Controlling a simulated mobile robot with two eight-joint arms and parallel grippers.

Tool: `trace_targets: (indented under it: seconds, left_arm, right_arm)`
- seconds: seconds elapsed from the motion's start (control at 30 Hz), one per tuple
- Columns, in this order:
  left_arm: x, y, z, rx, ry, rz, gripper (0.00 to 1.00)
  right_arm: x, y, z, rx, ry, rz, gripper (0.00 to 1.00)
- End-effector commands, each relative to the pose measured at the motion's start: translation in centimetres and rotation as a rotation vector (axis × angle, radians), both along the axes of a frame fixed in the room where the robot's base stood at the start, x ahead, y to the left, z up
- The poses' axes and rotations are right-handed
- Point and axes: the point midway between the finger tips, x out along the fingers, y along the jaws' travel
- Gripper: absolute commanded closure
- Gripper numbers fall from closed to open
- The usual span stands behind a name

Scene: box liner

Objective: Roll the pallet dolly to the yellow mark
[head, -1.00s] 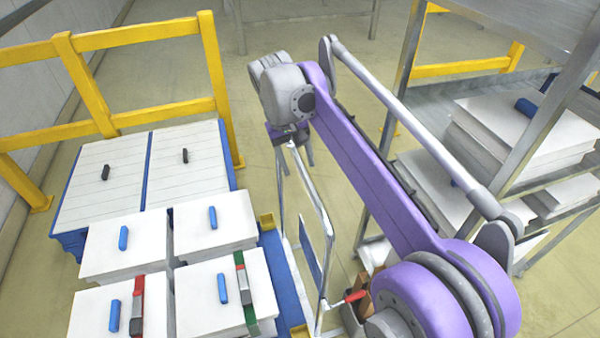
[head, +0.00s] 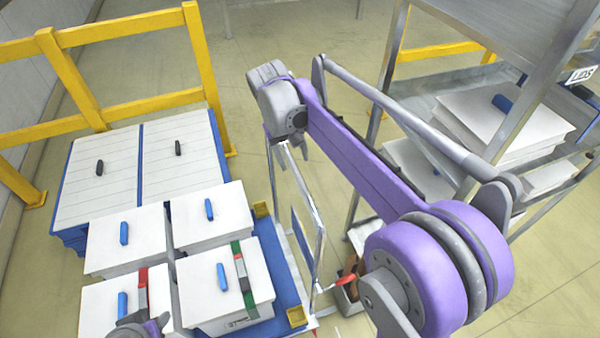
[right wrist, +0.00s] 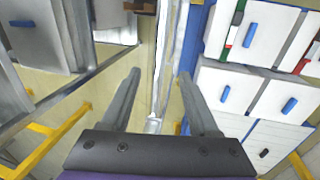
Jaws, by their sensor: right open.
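The pallet dolly has a blue deck (head: 283,284) with yellow corner pieces and carries several white lidded boxes. Its silver push handle (head: 322,245) stands upright at its right side. My right gripper (head: 288,148) is at the top of this handle, its fingers partly hidden behind the wrist. In the right wrist view the open fingers (right wrist: 159,75) stand apart, with the handle tube (right wrist: 165,50) running between them; I cannot tell whether they touch it. Part of my left gripper (head: 140,326) shows at the bottom edge, over the front boxes; its fingers are unclear. I cannot make out a yellow floor mark.
A yellow guard rail (head: 130,110) stands behind a blue-based stack with white slatted tops (head: 95,190) at the left. A metal rack (head: 455,85) with white stacks (head: 500,125) stands at the right. Open floor (head: 300,55) lies beyond the handle.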

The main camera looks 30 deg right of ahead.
Motion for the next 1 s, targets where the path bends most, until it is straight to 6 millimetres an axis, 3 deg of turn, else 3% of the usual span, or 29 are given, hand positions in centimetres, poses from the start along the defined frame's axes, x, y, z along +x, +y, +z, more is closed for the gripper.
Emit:
trace_targets:
  seconds: [0.3,0.5,0.7,0.97,1.0]
  left_arm:
    - [-0.6,0.0,-1.0,0.000,0.010,0.000,0.50]
    - [-0.6,0.0,-1.1,0.000,0.011,0.000,0.50]
    - [-0.6,0.0,-1.2,0.000,0.011,0.000,0.50]
    - [-0.6,0.0,-1.2,0.000,0.011,0.000,0.50]
    - [-0.6,0.0,-1.2,0.000,0.011,0.000,0.50]
  right_arm:
    - [-0.4,-1.1,-6.3,0.001,0.005,0.000,0.39]
    - [-0.4,-1.7,-9.2,0.001,0.005,-0.001,0.39]
    - [-0.5,-1.9,-10.4,0.001,0.005,0.000,0.39]
    - [-0.5,-1.9,-10.4,0.000,0.004,0.000,0.39]
    - [-0.5,-1.9,-10.4,0.000,0.004,0.000,0.46]
